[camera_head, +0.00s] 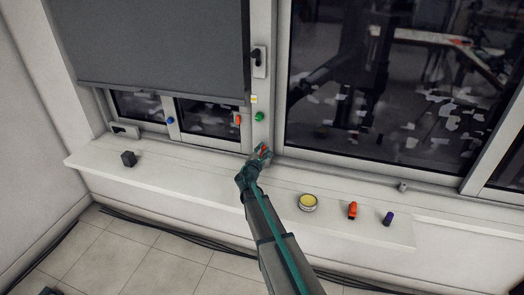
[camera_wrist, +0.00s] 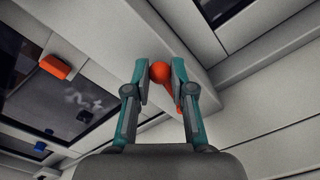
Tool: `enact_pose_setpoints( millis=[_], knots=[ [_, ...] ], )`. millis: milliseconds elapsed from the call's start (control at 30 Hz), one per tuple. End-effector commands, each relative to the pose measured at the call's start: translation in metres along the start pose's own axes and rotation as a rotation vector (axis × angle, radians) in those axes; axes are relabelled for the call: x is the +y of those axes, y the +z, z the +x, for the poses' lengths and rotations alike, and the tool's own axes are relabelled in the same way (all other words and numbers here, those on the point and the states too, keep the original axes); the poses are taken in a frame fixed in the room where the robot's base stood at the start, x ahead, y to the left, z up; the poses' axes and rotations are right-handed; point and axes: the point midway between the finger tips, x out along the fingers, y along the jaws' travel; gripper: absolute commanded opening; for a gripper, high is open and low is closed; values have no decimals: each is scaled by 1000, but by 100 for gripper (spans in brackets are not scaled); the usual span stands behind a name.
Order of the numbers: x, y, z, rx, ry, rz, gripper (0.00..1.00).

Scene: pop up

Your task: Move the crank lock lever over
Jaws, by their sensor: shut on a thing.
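My gripper (camera_head: 263,153) is at the sill side of the window frame, below the green knob (camera_head: 259,116). In the wrist view, my gripper (camera_wrist: 161,76) has its two fingers on either side of a round orange-red knob (camera_wrist: 160,70) with an orange stem running down and right. This looks like the crank lock lever. The fingers are shut on the knob, close to a pale frame surface. In the head view only a small red part of the lever (camera_head: 264,151) shows; my gripper hides the rest.
A dark blind (camera_head: 150,40) hangs at the left. An orange block (camera_head: 237,119) and a blue knob (camera_head: 169,119) are on the window frame. The sill holds a dark cube (camera_head: 128,158), a yellow-topped tin (camera_head: 308,202), an orange object (camera_head: 352,210) and a purple cylinder (camera_head: 388,218).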

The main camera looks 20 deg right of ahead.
Motion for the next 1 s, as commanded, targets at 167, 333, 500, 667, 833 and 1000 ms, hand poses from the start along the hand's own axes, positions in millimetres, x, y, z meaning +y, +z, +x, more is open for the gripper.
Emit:
enact_pose_setpoints(
  millis=[167,333,500,667,833,1000],
  knots=[
    [-10,0,0,1,-2,0,4],
    [-20,2,0,1,-2,0,4],
    [-23,4,0,1,-1,0,4],
    [-22,5,0,1,-1,0,4],
    [-23,5,0,0,-1,0,3],
    [-31,4,0,-2,-2,0,4]
  ],
)
